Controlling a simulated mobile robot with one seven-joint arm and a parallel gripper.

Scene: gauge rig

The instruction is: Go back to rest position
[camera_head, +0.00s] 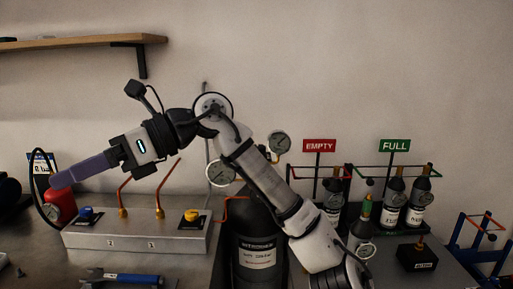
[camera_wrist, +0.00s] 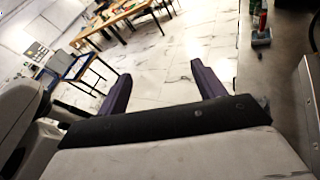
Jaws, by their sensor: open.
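My gripper (camera_head: 58,181) is at the left in the head view, above the left end of the metal gauge rig (camera_head: 140,243). Its purple fingers point left and slightly down. In the wrist view my gripper (camera_wrist: 160,74) has its two fingers wide apart with nothing between them, only pale tiled floor beyond. My arm rises from the lower right and bends over the rig. The rig has a blue knob (camera_head: 86,213), a yellow knob (camera_head: 191,215) and copper pipes. My arm hides part of the dark nitrogen cylinder (camera_head: 257,258).
A red extinguisher-like bottle (camera_head: 60,203) with a gauge stands below my gripper. A hammer (camera_head: 122,277) lies in front of the rig. Bottles stand in racks under EMPTY (camera_head: 319,146) and FULL (camera_head: 395,146) signs. A wooden shelf (camera_head: 80,41) is at upper left.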

